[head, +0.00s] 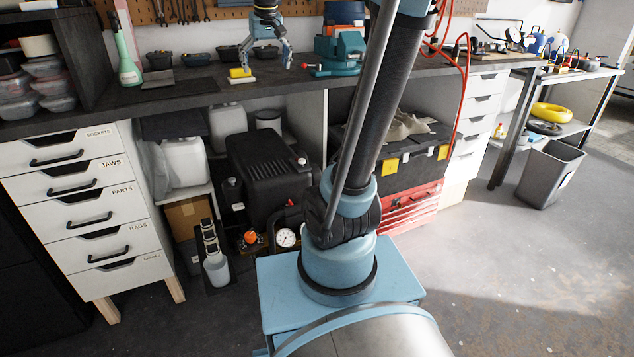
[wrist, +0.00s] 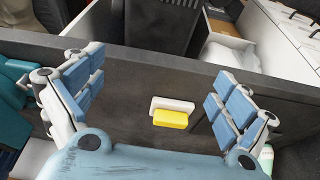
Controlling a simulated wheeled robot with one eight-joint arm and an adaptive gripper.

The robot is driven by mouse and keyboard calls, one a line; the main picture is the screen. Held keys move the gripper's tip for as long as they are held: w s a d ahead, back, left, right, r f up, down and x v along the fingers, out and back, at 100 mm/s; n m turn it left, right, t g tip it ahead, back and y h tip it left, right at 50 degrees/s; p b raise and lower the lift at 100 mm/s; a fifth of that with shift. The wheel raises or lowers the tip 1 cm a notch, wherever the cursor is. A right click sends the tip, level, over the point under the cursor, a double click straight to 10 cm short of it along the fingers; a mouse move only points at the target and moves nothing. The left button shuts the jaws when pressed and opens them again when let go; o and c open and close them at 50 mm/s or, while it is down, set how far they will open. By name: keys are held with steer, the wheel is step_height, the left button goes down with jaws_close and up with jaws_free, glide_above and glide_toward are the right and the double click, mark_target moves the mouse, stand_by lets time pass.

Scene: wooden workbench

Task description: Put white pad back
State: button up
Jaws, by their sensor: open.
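The white pad (head: 241,81) lies on the dark workbench top, with a yellow block (head: 240,72) on or against it. In the wrist view the white pad (wrist: 173,103) shows as a pale strip along the yellow block (wrist: 171,119), which covers part of it. My gripper (head: 267,66) is open and empty above the bench, its fingers spread wide. In the wrist view the pad and block appear between the two fingers of my gripper (wrist: 160,92), apart from both and closer to the right one.
A teal vise (head: 340,55) stands right of my gripper. Small dark bins (head: 195,59) line the back of the bench, with a grey flat piece (head: 158,79) and a green bottle (head: 127,62) further left. The bench front edge is clear near the pad.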

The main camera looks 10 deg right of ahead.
steer(key=s+d+f, duration=0.3)
steer(key=s+f, duration=0.6)
steer(key=s+d+f+m+g, duration=0.1)
steer(key=s+d+f, duration=0.2)
steer(key=s+f, duration=0.6)
steer(key=s+d+f, duration=0.3)
steer(key=s+f, duration=0.6)
steer(key=s, duration=0.2)
steer(key=shift+d+f+m+h, duration=0.15)
steer(key=shift+d+m+h, duration=0.15)
steer(key=shift+d, duration=0.05)
steer(key=shift+w, duration=0.1)
